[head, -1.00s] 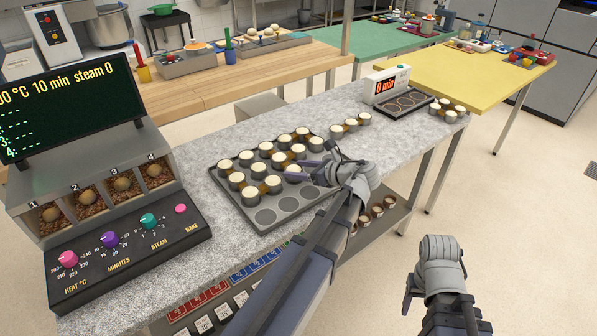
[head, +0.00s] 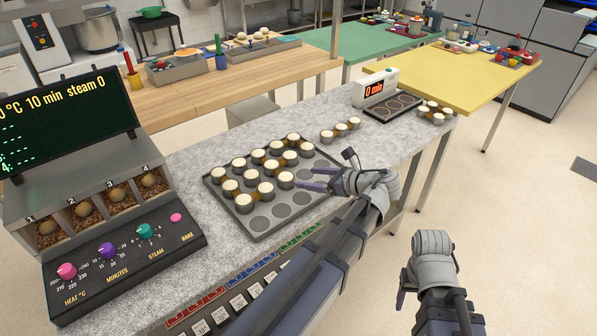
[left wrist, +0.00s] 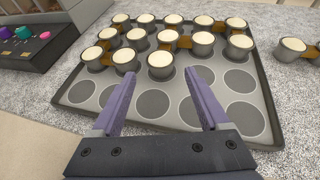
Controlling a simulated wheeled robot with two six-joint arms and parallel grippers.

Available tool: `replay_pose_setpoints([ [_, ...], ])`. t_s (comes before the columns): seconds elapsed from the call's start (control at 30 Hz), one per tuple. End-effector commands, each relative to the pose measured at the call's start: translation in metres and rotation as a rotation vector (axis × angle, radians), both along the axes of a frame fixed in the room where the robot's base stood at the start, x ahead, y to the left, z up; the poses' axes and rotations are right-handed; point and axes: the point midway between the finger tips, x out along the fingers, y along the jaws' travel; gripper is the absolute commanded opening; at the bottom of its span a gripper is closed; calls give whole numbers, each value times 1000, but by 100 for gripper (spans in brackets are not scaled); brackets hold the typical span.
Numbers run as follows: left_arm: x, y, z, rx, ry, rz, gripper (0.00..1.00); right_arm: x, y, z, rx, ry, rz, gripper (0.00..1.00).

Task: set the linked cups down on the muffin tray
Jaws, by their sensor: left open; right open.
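The dark muffin tray (head: 243,234) lies on the grey counter. White-topped cups joined by brown links (head: 267,187) stand upright in its back and middle wells; they also show in the left wrist view (left wrist: 203,42). My left gripper (head: 313,180) is open and empty, just right of the nearest cups, above the empty wells. In the left wrist view its fingers (left wrist: 158,76) are spread, with a cup beyond the tips. My right gripper (head: 402,286) is open, off the counter's front side.
A linked row of cups (head: 341,131) and another group (head: 433,113) stand on the counter to the right. The control panel (head: 120,252) stands at the left.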

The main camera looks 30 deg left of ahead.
Motion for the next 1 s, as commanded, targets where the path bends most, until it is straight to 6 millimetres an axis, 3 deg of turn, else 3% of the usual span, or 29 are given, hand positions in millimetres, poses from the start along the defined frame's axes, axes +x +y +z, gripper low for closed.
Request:
replay_pose_setpoints([
  [0.2,-3,-27,12,0,1,-1,78,0,0,12,0,0,0,59],
  [0.53,-7,-36,10,-20,-17,7,78,0,0,14,0,0,0,59],
  [0.63,-19,-46,-7,-118,-106,47,78,0,0,14,0,0,0,59],
  [0.73,-40,-69,-37,-301,-258,151,78,0,0,14,0,0,0,59],
  [0.9,-83,-125,-85,-636,-504,456,78,0,0,14,0,0,0,59],
  [1.0,-108,-159,-103,-784,-599,670,78,0,0,14,0,0,0,59],
])
